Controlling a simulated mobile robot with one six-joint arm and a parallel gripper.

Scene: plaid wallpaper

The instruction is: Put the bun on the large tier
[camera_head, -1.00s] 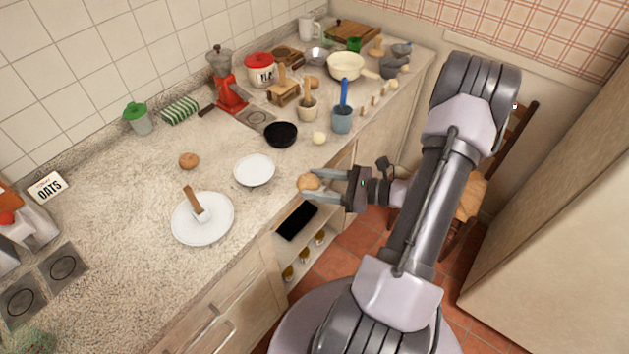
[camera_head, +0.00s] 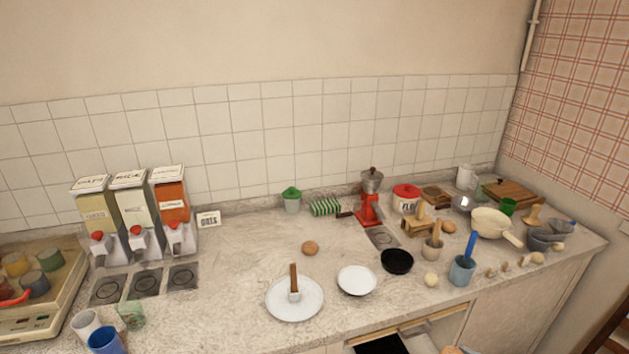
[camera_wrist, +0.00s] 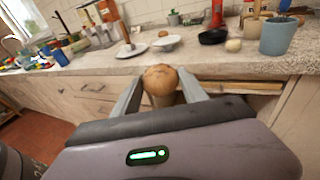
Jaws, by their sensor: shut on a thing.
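My gripper (camera_wrist: 160,77) is shut on a round brown bun (camera_wrist: 161,88) in the wrist view, with one finger on each side. The bun is in front of the counter's edge, apart from the plates. A large white round plate (camera_head: 283,309), which looks like the large tier, lies on the counter with a wooden-handled piece (camera_head: 294,282) standing on it. It also shows in the wrist view (camera_wrist: 125,54). A smaller white plate (camera_head: 357,280) lies to its right. A second brown bun (camera_head: 310,248) sits on the counter behind them.
A black bowl (camera_head: 397,261), a pale round item (camera_head: 431,280) and a blue pot (camera_head: 461,270) stand to the right. Dispensers (camera_head: 133,215) and cups (camera_head: 104,340) are at the left. An open drawer (camera_head: 400,341) juts out below the front edge. Counter around the second bun is clear.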

